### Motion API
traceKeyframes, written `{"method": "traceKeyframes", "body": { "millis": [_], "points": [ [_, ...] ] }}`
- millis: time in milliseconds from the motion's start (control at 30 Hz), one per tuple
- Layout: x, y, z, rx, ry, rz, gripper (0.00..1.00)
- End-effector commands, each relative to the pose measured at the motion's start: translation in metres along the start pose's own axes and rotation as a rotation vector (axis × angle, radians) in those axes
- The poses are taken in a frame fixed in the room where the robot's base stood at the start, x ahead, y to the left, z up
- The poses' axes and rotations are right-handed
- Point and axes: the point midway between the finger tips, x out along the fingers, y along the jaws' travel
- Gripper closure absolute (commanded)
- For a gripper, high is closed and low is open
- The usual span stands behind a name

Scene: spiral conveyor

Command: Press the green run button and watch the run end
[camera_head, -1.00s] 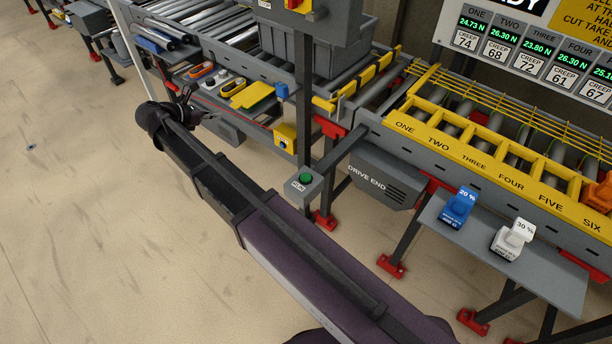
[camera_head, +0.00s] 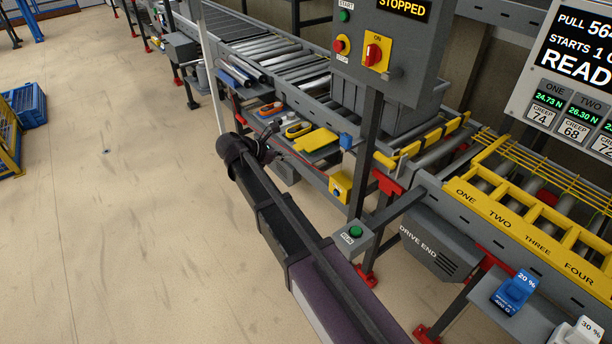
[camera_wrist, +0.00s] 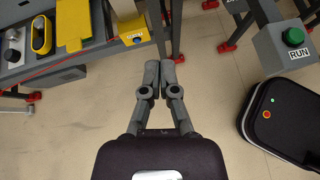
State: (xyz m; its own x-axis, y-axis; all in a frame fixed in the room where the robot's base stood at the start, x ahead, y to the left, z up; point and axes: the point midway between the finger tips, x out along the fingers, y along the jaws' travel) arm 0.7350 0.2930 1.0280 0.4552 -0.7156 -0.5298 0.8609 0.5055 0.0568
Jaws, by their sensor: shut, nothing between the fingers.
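The green run button (camera_head: 355,231) sits on a small grey box labelled RUN (camera_head: 349,243), held on an arm beside the conveyor's drive end. In the wrist view the green button (camera_wrist: 293,36) and its RUN box (camera_wrist: 287,50) are at the upper right. My gripper (camera_wrist: 159,64) is shut and empty, its fingertips together over bare floor, to the left of the box and apart from it. In the head view my gripper (camera_head: 266,142) is mostly hidden behind my wrist. A control panel (camera_head: 392,60) shows STOPPED on its display (camera_head: 402,8).
The conveyor's yellow numbered guard (camera_head: 522,229) stands at the right. A shelf with yellow and orange tools (camera_head: 298,129) lies beyond my wrist. Blue and white weights (camera_head: 513,290) rest on a side plate. A readout board (camera_head: 570,90) reads READY in part.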

Motion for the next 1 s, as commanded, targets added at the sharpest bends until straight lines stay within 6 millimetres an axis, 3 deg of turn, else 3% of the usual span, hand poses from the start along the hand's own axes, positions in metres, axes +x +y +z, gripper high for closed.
{"method": "traceKeyframes", "body": {
  "millis": [267,600,1000],
  "points": [
    [0.063,-0.064,0.013,0.309,0.153,-0.118,1.0],
    [0.132,-0.165,0.022,0.856,0.359,-0.377,1.0],
    [0.165,-0.275,0.023,1.503,0.504,-0.782,1.0]
  ]
}}
